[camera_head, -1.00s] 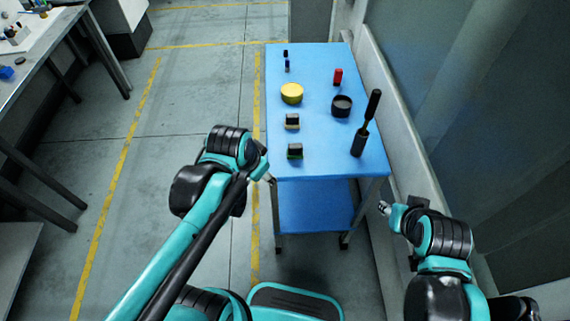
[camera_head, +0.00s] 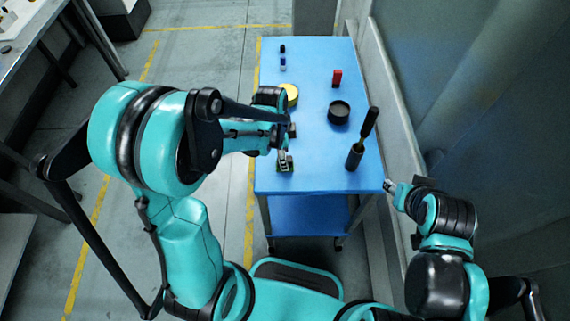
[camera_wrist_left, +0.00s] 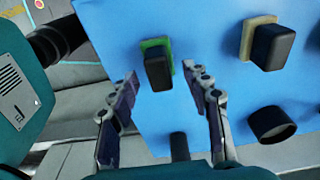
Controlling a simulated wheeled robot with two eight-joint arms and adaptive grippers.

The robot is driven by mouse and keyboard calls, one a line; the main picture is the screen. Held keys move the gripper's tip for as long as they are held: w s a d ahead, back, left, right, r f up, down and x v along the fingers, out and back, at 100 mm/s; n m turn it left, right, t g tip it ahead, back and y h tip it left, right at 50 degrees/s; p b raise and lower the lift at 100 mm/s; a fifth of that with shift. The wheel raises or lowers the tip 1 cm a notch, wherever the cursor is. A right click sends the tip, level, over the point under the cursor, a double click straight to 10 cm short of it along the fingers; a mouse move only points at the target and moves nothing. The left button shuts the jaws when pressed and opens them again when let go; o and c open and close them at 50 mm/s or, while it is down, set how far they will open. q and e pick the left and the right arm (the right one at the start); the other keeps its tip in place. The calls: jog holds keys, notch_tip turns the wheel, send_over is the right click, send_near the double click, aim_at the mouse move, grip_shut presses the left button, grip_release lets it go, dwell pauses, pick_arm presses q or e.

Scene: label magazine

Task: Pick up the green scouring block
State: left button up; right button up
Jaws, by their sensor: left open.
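The green scouring block (camera_head: 288,167) stands near the front left of the blue table in the head view, partly covered by my left gripper. The left wrist view shows its dark body (camera_wrist_left: 158,72) and green pad (camera_wrist_left: 157,44). My left gripper (camera_wrist_left: 161,82) is open and empty, with its fingertips to either side of the block's near end in that view. Whether they touch it cannot be seen. My right gripper (camera_head: 389,187) is beside the table's front right corner, too small to tell its opening.
A similar dark block with a tan pad (camera_wrist_left: 248,37) stands close by. A yellow round thing (camera_head: 292,94) is partly hidden by my left arm. A black bowl (camera_head: 338,112), red item (camera_head: 337,78) and dark handled tool (camera_head: 355,155) stand on the table (camera_head: 310,180).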

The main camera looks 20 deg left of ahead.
pick_arm(q)
notch_tip(320, 180, down, 2)
jog(key=shift+d+f, duration=0.1)
jog(key=shift+f, duration=0.1)
grip_shut()
jog(key=shift+r, duration=0.5)
jog(key=r, duration=0.1)
jog(key=r+p, duration=0.1)
jog(key=r, duration=0.2)
jog(key=shift+s+d+p, duration=0.2)
jog(key=shift+d+p, duration=0.05)
jog(key=shift+p, duration=0.1)
jog(key=s+d+r+p, duration=0.2)
jog(key=s+d+r, duration=0.3)
jog(key=d, duration=0.4)
jog(key=shift+s+d+r, duration=0.25)
jog(key=shift+s+r, duration=0.1)
jog(key=shift+r, duration=0.2)
